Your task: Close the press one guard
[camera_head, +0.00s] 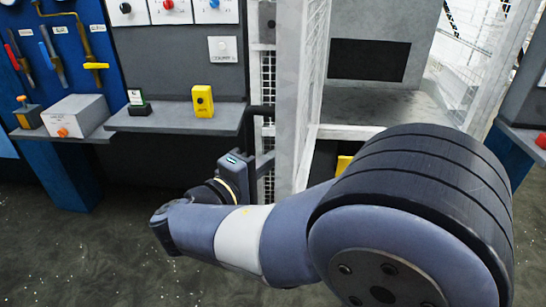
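The press guard (312,75) is a white framed mesh panel. It stands swung out towards me at the left side of the press opening, seen nearly edge-on. The press (385,105) shows its grey bed and a dark panel behind, with the opening uncovered. My gripper (262,165) is low at the left side of the guard's upright, close to a black bar that looks like a handle (258,110). I cannot tell whether it touches the guard. Its fingers are too small and partly hidden to show if they are open or shut.
A grey shelf (170,121) at left holds a yellow box (203,101) and a small dark block (139,104). A grey box (75,116) stands farther left below a blue tool board (75,45). My arm covers the lower right. Floor at lower left is clear.

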